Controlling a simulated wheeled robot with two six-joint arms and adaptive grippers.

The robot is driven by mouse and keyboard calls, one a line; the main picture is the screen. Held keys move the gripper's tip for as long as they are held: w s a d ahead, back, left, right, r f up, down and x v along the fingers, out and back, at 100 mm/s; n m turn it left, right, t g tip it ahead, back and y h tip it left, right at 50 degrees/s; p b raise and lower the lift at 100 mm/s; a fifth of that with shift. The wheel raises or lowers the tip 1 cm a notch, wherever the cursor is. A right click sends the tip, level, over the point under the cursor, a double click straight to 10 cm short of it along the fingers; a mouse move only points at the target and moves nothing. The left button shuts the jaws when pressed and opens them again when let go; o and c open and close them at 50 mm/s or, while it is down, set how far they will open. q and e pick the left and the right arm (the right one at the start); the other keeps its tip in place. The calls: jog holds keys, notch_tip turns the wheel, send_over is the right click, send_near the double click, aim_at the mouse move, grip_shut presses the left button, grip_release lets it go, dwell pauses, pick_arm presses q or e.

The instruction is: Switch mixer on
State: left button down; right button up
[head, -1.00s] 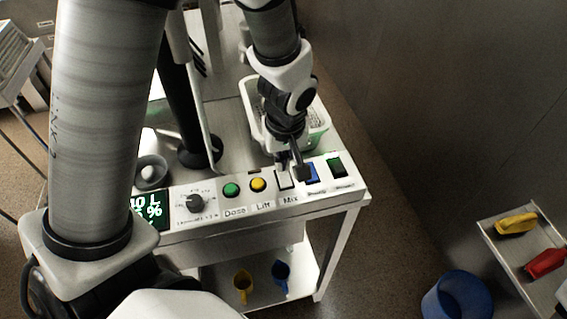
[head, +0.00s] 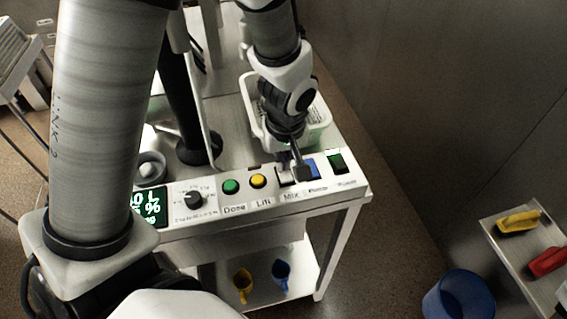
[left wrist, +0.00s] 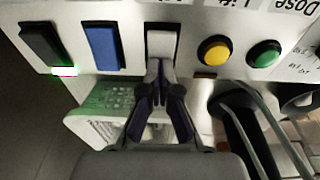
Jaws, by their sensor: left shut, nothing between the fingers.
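The mixer switch is a white rocker (head: 284,178) above the "Mix" label on the sloped control panel. It also shows in the left wrist view (left wrist: 162,43). My left gripper (head: 291,163) is shut and empty, pointing down at this rocker. In the left wrist view its fingertips (left wrist: 158,72) are at the rocker's near end, seemingly touching it. The fingers and wrist hide part of the switch in the head view. My right gripper is not in view.
A pale basket (head: 321,117) stands behind the panel. A blue bin (head: 458,298) stands lower right.

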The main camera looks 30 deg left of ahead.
pick_arm(q)
jog(key=shift+r+p, duration=3.2)
jog(key=shift+r, duration=0.35)
jog(key=shift+s+f, duration=0.1)
